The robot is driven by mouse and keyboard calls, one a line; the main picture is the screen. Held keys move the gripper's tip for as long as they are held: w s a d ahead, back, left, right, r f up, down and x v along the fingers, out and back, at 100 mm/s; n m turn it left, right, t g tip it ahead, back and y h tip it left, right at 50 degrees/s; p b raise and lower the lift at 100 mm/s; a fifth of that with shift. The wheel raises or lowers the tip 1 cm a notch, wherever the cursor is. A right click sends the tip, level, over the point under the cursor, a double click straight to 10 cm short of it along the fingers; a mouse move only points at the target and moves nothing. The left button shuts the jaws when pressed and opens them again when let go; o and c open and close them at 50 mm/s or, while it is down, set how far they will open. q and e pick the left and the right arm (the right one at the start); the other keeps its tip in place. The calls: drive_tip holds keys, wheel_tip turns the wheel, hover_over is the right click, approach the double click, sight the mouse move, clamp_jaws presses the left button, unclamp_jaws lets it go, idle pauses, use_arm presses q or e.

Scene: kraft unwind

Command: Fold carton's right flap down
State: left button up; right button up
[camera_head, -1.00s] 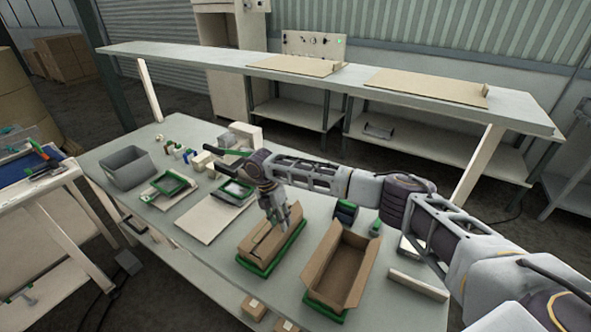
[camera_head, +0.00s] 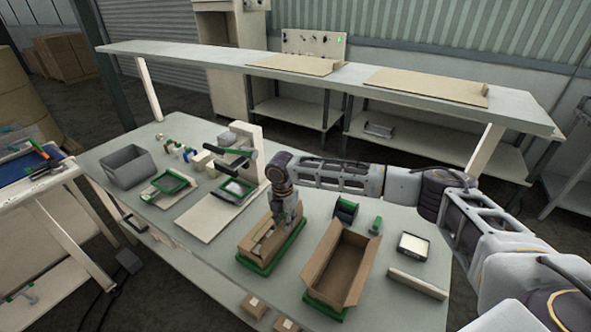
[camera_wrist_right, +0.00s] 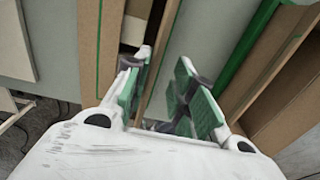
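The left carton (camera_head: 246,248) is a brown box on a green tray, and flaps at its top are partly hidden by my right gripper. My right gripper (camera_head: 272,228) points down at this carton's top, near its right side. In the right wrist view, its two green-padded fingers (camera_wrist_right: 166,70) are apart, with a brown carton strip (camera_wrist_right: 163,50) between or just beyond them; I cannot tell whether they touch it. A second carton (camera_head: 340,265) stands open to the right with its flaps up, and its brown wall shows in the wrist view (camera_wrist_right: 285,75). My left gripper is not in view.
A grey bin (camera_head: 127,167), a pale board (camera_head: 208,215) and small green-framed fixtures lie to the left. A white upright device (camera_head: 248,150) stands behind. A black-and-green roll (camera_head: 345,210), a scale-like box (camera_head: 413,246) and a pale bar (camera_head: 417,283) are at the right.

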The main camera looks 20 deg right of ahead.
wheel_tip(320, 180, up, 14)
drive_tip(key=f+b, duration=0.1)
drive_tip(key=b, duration=0.2)
drive_tip(key=w+d+r+n+y, duration=0.1)
drive_tip(key=w+d+r, duration=0.3)
drive_tip(key=d, duration=0.1)
drive_tip(key=shift+d+r+g, duration=0.2)
drive_tip(key=shift+d+g, duration=0.05)
drive_tip(key=shift+g, duration=0.15)
idle(0.6)
idle(0.4)
